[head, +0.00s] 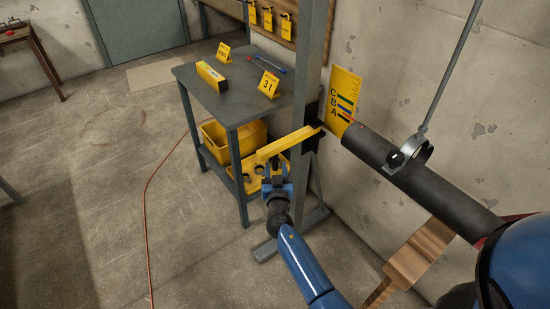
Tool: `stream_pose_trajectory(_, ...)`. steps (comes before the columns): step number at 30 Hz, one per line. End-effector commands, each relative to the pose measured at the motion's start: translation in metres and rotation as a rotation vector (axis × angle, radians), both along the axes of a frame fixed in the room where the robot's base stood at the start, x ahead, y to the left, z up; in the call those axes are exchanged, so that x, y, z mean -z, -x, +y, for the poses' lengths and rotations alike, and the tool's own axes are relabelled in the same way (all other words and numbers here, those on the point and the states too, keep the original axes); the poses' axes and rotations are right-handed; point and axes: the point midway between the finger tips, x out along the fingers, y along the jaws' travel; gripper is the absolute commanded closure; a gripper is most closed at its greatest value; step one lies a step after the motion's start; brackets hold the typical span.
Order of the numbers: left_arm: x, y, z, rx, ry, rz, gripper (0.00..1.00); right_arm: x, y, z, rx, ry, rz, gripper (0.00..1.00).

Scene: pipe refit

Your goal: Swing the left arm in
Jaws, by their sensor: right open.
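A yellow swing arm (288,143) sticks out to the left from a black bracket (312,136) on the grey upright post (312,70). Its free end is near the front edge of the grey table. My right gripper (276,174) is open, just below the free end of the yellow arm, with its fingers pointing up toward it. I cannot tell whether the fingers touch it. A dark pipe (440,190) runs along the wall to the right of the post, its near end hidden behind my blue arm parts. My left gripper is not in view.
A grey table (215,100) holds yellow cards and a box (211,75); a yellow bin (232,138) sits on its lower shelf. A yellow A-B-C plate (344,100) is on the wall. A red cable (148,215) crosses the open floor.

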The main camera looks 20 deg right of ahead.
Motion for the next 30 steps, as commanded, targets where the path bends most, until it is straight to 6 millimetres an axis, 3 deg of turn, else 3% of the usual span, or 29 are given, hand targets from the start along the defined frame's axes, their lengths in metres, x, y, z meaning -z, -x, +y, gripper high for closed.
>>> stream_pose_trajectory(9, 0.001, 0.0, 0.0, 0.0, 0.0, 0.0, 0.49, 0.0, -0.041, -0.01, 0.0, 0.0, 0.0, 0.54)
stream_pose_trajectory(23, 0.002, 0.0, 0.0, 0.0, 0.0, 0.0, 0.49, 0.0, -0.051, -0.012, -0.001, 0.0, 0.0, 0.54)
stream_pose_trajectory(24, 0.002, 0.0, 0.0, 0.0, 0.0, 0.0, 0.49, 0.0, -0.051, -0.012, -0.001, 0.0, 0.0, 0.56)
stream_pose_trajectory(30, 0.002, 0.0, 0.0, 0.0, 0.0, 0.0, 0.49, 0.0, -0.051, -0.012, -0.001, 0.0, 0.0, 0.87)
